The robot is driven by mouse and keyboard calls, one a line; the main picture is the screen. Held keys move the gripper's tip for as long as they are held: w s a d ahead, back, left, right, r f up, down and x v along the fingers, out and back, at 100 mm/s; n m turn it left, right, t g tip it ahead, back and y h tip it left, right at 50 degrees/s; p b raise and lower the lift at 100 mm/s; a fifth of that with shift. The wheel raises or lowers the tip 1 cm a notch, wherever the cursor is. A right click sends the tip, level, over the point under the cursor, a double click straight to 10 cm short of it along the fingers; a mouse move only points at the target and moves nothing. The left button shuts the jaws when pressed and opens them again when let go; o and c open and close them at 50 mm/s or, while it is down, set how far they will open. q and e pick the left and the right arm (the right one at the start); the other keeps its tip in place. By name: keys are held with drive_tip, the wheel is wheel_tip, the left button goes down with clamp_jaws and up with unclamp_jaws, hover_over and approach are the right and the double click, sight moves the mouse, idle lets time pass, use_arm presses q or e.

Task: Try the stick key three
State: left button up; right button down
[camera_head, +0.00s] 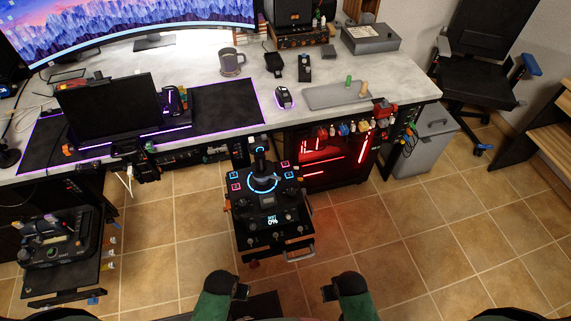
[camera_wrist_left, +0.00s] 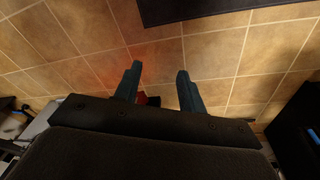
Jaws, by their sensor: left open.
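A black flight stick (camera_head: 261,160) stands upright on a dark control base (camera_head: 268,218) in front of the desk. A glowing blue ring circles the stick's foot. Small blue and pink lit keys (camera_head: 236,187) sit on both sides of it; their numbers are too small to read. A display on the base shows 0%. My left gripper (camera_head: 241,292) is low in the head view, short of the base and empty. In the left wrist view its two fingers (camera_wrist_left: 156,88) are apart over floor tiles. My right gripper (camera_head: 328,293) is to the right; its jaw gap is unclear.
The desk (camera_head: 200,75) holds a curved monitor, a mug (camera_head: 232,62), a mouse (camera_head: 284,97) and a smaller dark screen (camera_head: 110,105). A red-lit computer case (camera_head: 330,158) stands right of the stick base. A throttle unit (camera_head: 58,240) is at left. Tiled floor is open at right.

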use_arm(q)
drive_tip(key=shift+s+f, duration=0.1)
drive_tip(key=shift+s, duration=0.15)
drive_tip(key=c, duration=0.7)
drive_tip(key=shift+s+f, duration=0.15)
drive_tip(key=shift+f, duration=0.05)
clamp_jaws()
drive_tip(key=shift+r, duration=0.2)
drive_tip(key=shift+f, duration=0.1)
